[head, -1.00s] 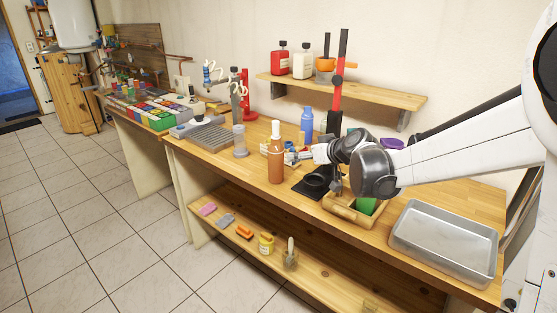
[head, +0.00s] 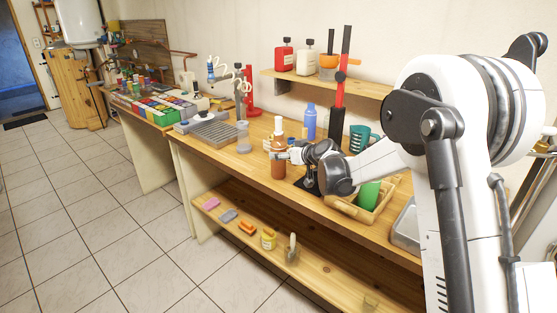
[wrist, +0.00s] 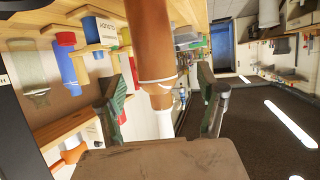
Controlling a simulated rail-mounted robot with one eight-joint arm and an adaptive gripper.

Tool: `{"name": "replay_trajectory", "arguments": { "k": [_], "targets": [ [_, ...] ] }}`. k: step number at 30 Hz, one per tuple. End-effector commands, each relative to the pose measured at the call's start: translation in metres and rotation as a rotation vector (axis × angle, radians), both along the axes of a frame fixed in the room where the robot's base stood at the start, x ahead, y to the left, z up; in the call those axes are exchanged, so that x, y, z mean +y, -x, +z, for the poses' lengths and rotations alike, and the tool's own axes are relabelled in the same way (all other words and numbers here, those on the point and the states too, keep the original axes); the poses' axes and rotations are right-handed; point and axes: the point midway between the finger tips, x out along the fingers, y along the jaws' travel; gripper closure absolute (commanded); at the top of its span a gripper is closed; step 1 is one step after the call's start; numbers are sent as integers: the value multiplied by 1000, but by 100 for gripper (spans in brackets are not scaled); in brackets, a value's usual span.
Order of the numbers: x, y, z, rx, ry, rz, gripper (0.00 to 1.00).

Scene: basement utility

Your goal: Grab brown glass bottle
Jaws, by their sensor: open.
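The brown bottle (head: 278,168) with a white cap stands upright near the front edge of the wooden workbench (head: 245,160). In the wrist view the bottle (wrist: 157,40) appears upside down, its body and neck in the gap between my fingers. My gripper (head: 287,155) reaches the bottle from the right at its upper body. In the wrist view my gripper (wrist: 162,92) is open, with one finger on each side of the bottle and gaps showing on both sides. The far side of the bottle is hidden.
A blue bottle (head: 309,122) stands behind, near a red and black stand (head: 340,90). A wooden crate (head: 345,208) with a green item and a metal tray (head: 406,228) lie to the right. A grey rack (head: 213,131) and a clear cylinder (head: 243,137) stand to the left.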

Motion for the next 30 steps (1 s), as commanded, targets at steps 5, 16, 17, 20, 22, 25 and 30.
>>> {"name": "replay_trajectory", "arguments": {
  "k": [5,16,17,20,22,25,30],
  "targets": [
    [6,-7,-4,-1,1,0,30],
    [21,-41,-13,-1,1,0,30],
    [23,-44,-15,-1,1,0,30],
    [27,-49,-18,0,0,-1,30],
    [28,-51,-19,0,0,-1,30],
    [29,-52,-20,0,0,-1,30],
    [29,-52,-20,0,0,-1,32]
  ]
}}
